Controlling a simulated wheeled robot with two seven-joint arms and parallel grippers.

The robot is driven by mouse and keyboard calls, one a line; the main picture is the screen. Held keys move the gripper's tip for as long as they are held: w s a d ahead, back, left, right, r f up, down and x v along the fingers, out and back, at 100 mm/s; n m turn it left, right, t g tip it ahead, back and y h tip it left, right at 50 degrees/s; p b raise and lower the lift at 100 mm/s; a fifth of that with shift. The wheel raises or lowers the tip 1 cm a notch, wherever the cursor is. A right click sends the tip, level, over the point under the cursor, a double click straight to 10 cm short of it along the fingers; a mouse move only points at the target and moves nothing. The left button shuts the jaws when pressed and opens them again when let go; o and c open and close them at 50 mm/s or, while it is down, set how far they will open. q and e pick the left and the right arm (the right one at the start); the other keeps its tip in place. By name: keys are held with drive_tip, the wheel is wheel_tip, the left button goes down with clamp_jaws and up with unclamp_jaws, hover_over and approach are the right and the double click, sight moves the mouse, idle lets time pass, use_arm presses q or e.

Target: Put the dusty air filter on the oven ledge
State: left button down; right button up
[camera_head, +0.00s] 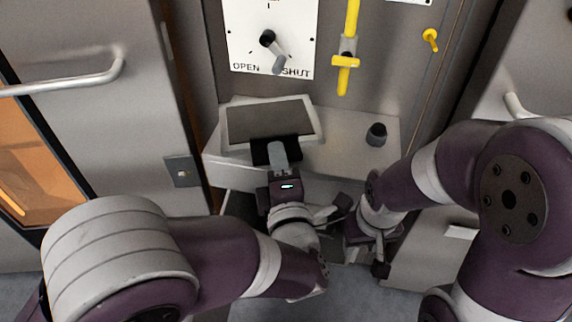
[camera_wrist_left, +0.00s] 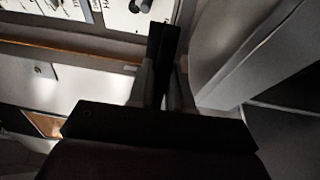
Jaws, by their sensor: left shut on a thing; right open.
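The dusty air filter (camera_head: 268,120), a dark grey panel in a pale frame, is over the left part of the oven ledge (camera_head: 345,150) in the head view. Its face shows from above, and whether its underside touches the ledge cannot be told. My left gripper (camera_head: 278,150) is shut on the filter's near edge. The left wrist view shows the closed left fingers (camera_wrist_left: 163,65), but what they grip there is dark and unclear. My right gripper (camera_head: 350,238) is open, low in front of the ledge and beside my left wrist, and is partly hidden.
A dark knob (camera_head: 376,135) stands on the ledge's right part, with bare ledge between it and the filter. Above are an OPEN/SHUT lever (camera_head: 272,45) and a yellow valve handle (camera_head: 346,62). An oven door with a bar handle (camera_head: 70,82) is on the left.

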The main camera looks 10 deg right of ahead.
use_arm(q)
drive_tip(key=w, duration=0.2)
drive_tip(key=w+d, duration=0.1)
drive_tip(key=shift+w+d, duration=0.2)
drive_tip(key=shift+w, duration=0.2)
drive_tip(key=shift+w+d+f+b, duration=0.1)
drive_tip(key=shift+w+f+b, duration=0.1)
drive_tip(key=shift+f, duration=0.3)
drive_tip(key=shift+w+d+f+b, duration=0.1)
drive_tip(key=shift+w+f, duration=0.1)
drive_tip(key=shift+f, duration=0.3)
drive_tip(key=shift+w+f+b, duration=0.15)
drive_tip(key=shift+f+b, duration=0.3)
drive_tip(key=shift+f, duration=2.05)
drive_tip(key=c, duration=1.3)
unclamp_jaws()
drive_tip(key=shift+f, duration=0.1)
